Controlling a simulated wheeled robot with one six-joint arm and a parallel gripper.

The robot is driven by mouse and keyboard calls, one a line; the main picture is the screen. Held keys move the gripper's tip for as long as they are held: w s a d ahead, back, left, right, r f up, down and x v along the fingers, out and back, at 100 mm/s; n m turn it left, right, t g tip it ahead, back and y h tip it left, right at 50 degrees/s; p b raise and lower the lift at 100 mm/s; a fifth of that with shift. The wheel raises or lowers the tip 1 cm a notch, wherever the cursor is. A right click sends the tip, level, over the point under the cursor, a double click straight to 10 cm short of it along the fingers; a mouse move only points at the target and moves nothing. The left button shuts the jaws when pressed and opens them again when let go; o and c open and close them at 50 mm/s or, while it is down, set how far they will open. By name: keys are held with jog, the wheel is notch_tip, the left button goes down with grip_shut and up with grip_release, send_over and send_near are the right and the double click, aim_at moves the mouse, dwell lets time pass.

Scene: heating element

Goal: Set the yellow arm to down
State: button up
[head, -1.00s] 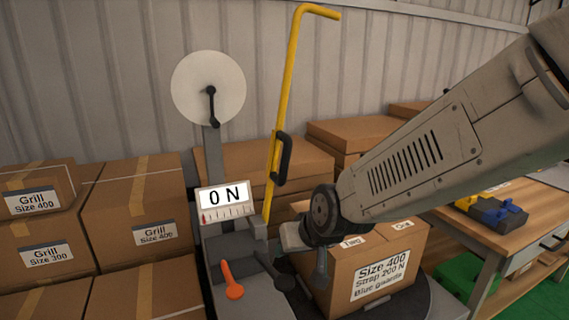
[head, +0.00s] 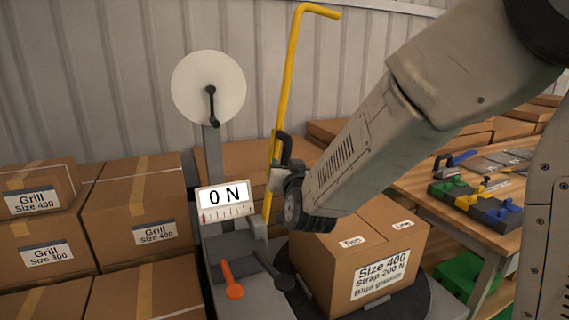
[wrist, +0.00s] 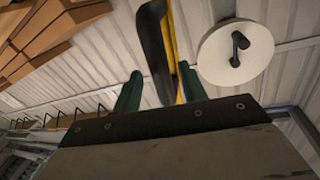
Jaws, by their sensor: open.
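The yellow arm (head: 289,85) stands nearly upright on the machine, with a short bent end pointing right at its top. A black handle (head: 286,150) sits on its lower part. My gripper (head: 279,172) is at the handle's lower end in the head view; its fingertips are partly hidden there by my wrist. In the wrist view my gripper (wrist: 157,90) shows two green fingers apart, with the black handle (wrist: 156,50) and the yellow arm (wrist: 174,55) between them. I cannot tell whether the fingers touch the handle.
A display reading 0 N (head: 224,197), an orange lever (head: 231,280) and a white disc (head: 208,88) are on the machine. A labelled carton (head: 360,260) stands below my arm. Stacked cartons (head: 130,215) fill the left, and a workbench (head: 430,190) stands right.

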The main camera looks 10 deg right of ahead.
jog(key=shift+w, duration=1.35)
grip_shut()
